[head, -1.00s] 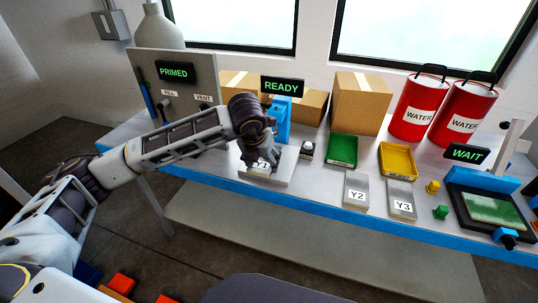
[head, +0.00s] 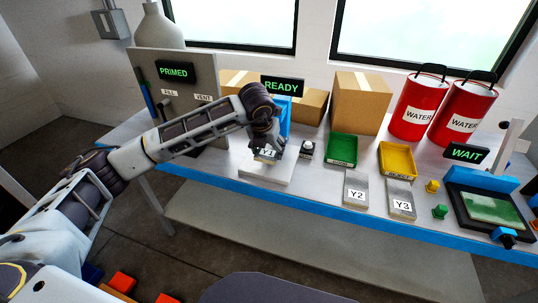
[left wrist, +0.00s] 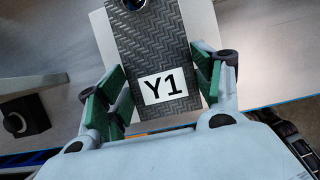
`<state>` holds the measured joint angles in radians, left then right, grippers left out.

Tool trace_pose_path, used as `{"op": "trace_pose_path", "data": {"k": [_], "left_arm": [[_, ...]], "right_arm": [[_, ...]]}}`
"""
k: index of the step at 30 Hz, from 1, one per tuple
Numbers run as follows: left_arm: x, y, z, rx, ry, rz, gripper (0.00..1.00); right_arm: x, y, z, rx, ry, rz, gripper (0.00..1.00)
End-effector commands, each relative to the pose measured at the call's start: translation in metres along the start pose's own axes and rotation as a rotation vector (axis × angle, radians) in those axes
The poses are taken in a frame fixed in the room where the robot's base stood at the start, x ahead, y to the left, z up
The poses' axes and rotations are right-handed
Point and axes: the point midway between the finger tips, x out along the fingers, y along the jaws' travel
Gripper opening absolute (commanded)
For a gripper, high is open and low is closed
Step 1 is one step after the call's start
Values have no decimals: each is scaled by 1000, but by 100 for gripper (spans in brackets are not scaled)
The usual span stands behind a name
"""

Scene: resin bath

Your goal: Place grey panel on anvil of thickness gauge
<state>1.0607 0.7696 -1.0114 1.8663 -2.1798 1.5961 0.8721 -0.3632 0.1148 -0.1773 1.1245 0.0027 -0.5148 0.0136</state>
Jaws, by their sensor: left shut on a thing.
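The grey panel (left wrist: 155,60), dark and woven in texture with a white Y1 label, lies between the green finger pads of my left gripper (left wrist: 152,82) in the left wrist view. In the head view my left gripper (head: 265,142) is shut on the panel (head: 266,154), which is mostly hidden by the hand. The thickness gauge has a blue stand (head: 285,118), a READY display (head: 282,86) and a pale base (head: 268,176). The panel is over this base; I cannot tell whether it touches. The anvil is hidden in the head view. My right gripper is not in view.
Panels Y2 (head: 356,188) and Y3 (head: 401,198) lie right of the gauge. Behind them are a green tray (head: 342,151) and a yellow tray (head: 397,160). A small black-topped button box (head: 306,150) stands close beside the gauge. Cardboard boxes (head: 361,104) stand behind.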

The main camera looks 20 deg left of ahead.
Motion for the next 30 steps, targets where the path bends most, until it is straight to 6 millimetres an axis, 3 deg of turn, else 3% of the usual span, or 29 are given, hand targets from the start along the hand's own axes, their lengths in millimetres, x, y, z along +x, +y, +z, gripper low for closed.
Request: {"op": "trace_pose_path", "data": {"k": [5, 14, 30], "left_arm": [[5, 0, 7, -1, 1, 1, 37], [34, 0, -6, 0, 0, 0, 37], [36, 0, -7, 0, -1, 0, 37]], "right_arm": [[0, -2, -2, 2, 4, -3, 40], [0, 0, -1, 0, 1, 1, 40], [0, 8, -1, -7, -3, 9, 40]]}}
